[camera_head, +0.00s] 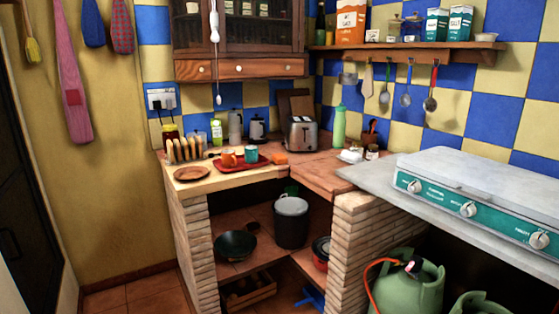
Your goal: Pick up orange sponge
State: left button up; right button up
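A small orange sponge (280,158) lies on the corner counter (310,174), just right of a red tray and in front of the toaster. An orange cup (229,158) stands on the red tray (246,166) to its left, beside a teal cup (251,154). Neither of my grippers shows in the head view.
A silver toaster (301,133) and a green bottle (339,126) stand behind the sponge. A toast rack (185,150) and a brown plate (191,173) are on the left counter. A stove (470,200) is at right. Green gas bottles (410,285) stand below it. The floor at left is clear.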

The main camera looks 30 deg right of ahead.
aim_at(280, 158)
jog(key=z, duration=0.35)
jog(key=i, duration=0.45)
jog(key=z, duration=0.95)
jog(key=i, duration=0.95)
jog(key=u, duration=0.35)
jog(key=i, duration=1)
jog(key=u, duration=0.75)
